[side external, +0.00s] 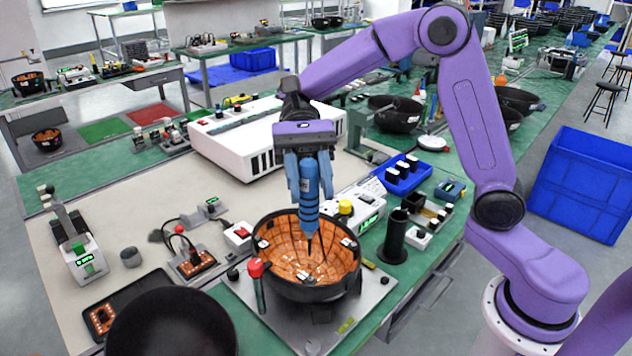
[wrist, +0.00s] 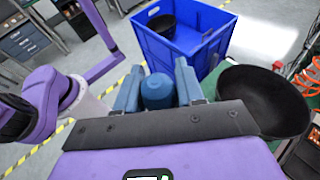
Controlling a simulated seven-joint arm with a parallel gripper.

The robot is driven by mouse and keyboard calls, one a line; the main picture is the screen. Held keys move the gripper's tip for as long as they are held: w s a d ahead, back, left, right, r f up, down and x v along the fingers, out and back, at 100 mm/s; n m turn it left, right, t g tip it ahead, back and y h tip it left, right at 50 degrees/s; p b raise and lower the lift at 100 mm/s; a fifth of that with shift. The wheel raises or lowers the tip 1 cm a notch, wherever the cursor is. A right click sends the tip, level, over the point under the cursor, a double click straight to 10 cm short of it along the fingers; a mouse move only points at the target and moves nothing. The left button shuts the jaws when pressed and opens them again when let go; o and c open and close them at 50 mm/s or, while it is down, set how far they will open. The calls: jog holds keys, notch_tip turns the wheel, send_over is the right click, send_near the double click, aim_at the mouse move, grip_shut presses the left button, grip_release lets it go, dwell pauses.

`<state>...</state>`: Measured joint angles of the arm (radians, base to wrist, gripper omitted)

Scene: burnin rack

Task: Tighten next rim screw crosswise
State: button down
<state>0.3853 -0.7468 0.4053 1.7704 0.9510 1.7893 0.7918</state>
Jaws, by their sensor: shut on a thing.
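My gripper (side external: 308,168) is shut on a blue powered screwdriver (side external: 309,196), which hangs nearly upright with its thin dark bit pointing down. In the wrist view the screwdriver's rounded blue top (wrist: 158,91) sits between my two blue fingers (wrist: 157,84). The black bowl with a copper-orange lined inside (side external: 305,268) stands on a grey plate (side external: 377,293) below. The bit reaches in over the bowl's opening; I cannot tell whether its tip touches anything. Small light fittings show on the bowl's rim, but single rim screws are too small to make out.
A red-topped post (side external: 256,268) stands at the bowl's front left and a black cylinder (side external: 394,238) to its right. A dark bowl (side external: 172,325) is at the front edge. A white box (side external: 245,140) and a blue tray (side external: 403,174) lie behind. A blue crate (side external: 583,185) stands right.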

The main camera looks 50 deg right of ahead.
aim_at(311, 216)
jog(key=shift+f, duration=3.35)
dwell(3.1)
jog(key=shift+r, duration=0.15)
jog(key=shift+r, duration=2.95)
